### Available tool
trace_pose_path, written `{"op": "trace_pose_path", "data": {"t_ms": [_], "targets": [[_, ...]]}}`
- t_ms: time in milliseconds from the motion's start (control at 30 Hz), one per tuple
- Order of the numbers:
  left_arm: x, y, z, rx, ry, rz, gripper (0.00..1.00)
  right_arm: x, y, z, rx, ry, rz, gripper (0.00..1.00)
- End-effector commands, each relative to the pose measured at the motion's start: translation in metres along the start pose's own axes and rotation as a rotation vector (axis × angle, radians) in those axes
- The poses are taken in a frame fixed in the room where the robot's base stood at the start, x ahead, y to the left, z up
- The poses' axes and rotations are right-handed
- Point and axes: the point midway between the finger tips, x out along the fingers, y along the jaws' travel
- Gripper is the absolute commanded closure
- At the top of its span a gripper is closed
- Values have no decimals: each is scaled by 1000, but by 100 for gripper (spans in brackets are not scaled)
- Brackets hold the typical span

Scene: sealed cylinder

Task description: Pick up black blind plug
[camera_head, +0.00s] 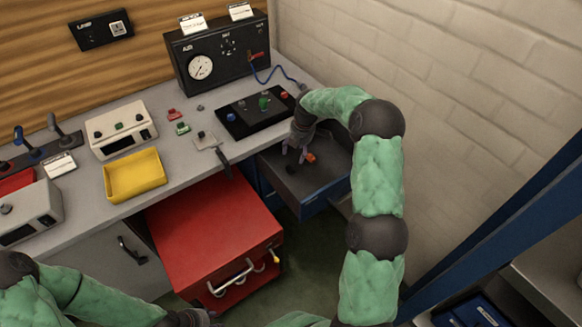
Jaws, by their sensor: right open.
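My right gripper (294,153) reaches down into the open blue drawer (325,184) under the bench, with its fingers apart. A small dark thing (292,169) lies on the drawer floor just below the fingertips. It may be the black blind plug, but it is too small and dark to be sure. A small orange-red piece (310,158) is right beside the fingers. I see nothing held between them. My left gripper (195,318) shows only partly at the bottom edge, and its fingers cannot be made out.
The grey bench (195,180) carries a yellow tray (134,176), a black gauge box (215,58) and a black panel (256,113) with coloured fittings. A red cabinet (205,225) stands below, left of the drawer. A brick wall (440,110) is close on the right.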

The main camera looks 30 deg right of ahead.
Motion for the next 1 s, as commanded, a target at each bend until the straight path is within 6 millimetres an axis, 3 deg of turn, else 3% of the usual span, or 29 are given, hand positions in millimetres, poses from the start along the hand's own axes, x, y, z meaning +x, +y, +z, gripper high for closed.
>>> {"op": "trace_pose_path", "data": {"t_ms": [300,567,833,1000], "targets": [[11,-4,0,-1,0,0,60,45,0,0,1,0,-1,34],[17,-6,0,-1,0,0,60,62,1,0,1,0,0,34],[32,-11,-1,-1,0,0,60,99,3,0,2,1,-1,34],[32,-12,-1,0,0,0,60,103,3,0,2,0,0,34]]}}
